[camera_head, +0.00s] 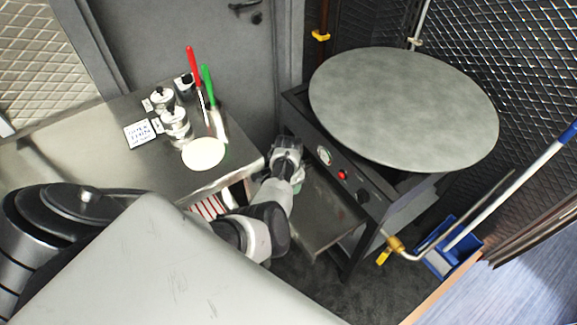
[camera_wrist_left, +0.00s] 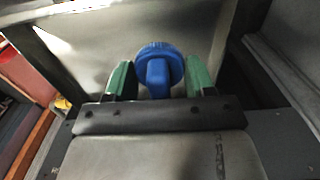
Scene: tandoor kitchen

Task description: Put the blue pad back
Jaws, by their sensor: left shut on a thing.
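The blue pad (camera_wrist_left: 160,56) shows in the left wrist view as a round blue disc with a blue grip. My left gripper (camera_wrist_left: 158,80) has its green fingers on both sides of the grip and is shut on it. Behind the pad is a plain grey metal surface (camera_wrist_left: 120,32). In the head view my left gripper (camera_head: 286,170) is between the steel table and the griddle stand, near the low shelf (camera_head: 328,215); the pad is hidden there. My right gripper is not in view.
The steel table (camera_head: 60,150) on the left holds a dough round (camera_head: 204,154), steel canisters (camera_head: 175,122) and red- and green-handled tools. The round griddle (camera_head: 405,105) stands on the right. A blue dustpan (camera_head: 452,255) and poles stand at far right.

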